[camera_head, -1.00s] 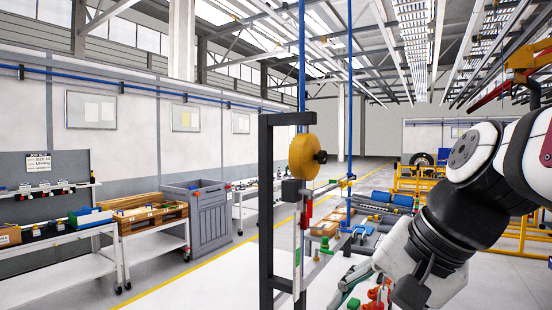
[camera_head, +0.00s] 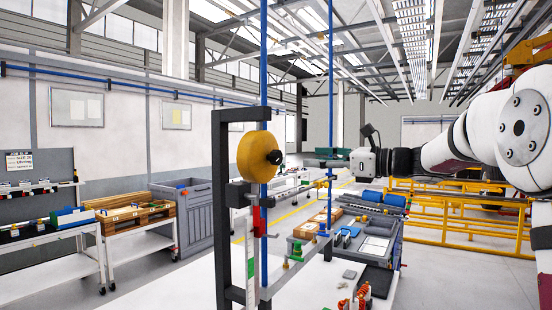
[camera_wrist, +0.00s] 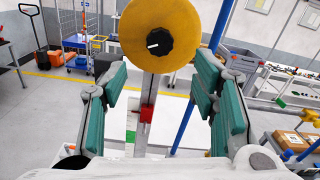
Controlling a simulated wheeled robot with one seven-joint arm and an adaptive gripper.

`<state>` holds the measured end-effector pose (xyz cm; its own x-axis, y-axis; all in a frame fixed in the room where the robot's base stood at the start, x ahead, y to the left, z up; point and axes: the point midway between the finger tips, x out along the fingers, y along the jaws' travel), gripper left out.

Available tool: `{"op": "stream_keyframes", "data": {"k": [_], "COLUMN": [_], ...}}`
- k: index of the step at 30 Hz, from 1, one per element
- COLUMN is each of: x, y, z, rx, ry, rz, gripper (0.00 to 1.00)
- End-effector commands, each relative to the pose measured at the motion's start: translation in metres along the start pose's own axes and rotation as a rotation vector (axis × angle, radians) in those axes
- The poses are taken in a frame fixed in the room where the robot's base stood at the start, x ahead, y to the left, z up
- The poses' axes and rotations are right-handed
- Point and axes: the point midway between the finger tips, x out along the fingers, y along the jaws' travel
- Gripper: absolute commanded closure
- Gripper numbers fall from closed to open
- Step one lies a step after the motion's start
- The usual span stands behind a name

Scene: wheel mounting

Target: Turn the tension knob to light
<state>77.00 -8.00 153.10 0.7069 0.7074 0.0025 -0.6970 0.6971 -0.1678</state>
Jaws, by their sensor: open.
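The tension knob (camera_head: 275,157) is a small black knob on the face of a yellow disc (camera_head: 254,157), high on a dark upright frame (camera_head: 222,205). In the wrist view the knob (camera_wrist: 159,41) faces me, with a white mark pointing roughly left. I cannot read any light or heavy marking. My gripper (camera_head: 322,154) is at the disc's right, pointing left at about its height. In the wrist view its green-padded fingers (camera_wrist: 160,82) are spread wide and empty. The knob shows above and between them, apart from both pads.
Blue vertical poles (camera_head: 264,60) stand beside the frame. A red part (camera_head: 257,215) sits below the disc. A white table (camera_head: 190,290) lies beneath, with a grey tray (camera_head: 385,240) at right. Yellow rails (camera_head: 460,215) stand behind my arm.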

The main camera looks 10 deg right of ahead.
Motion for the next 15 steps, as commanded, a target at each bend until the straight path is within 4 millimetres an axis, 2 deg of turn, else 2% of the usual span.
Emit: {"op": "stream_keyframes", "data": {"k": [9,15], "x": [0.063,0.097], "y": [0.002,0.002], "z": [0.000,-0.001], "rx": [-0.001,-0.002], "ry": [0.001,0.002], "rz": [0.004,0.002], "gripper": [0.46,0.46]}}
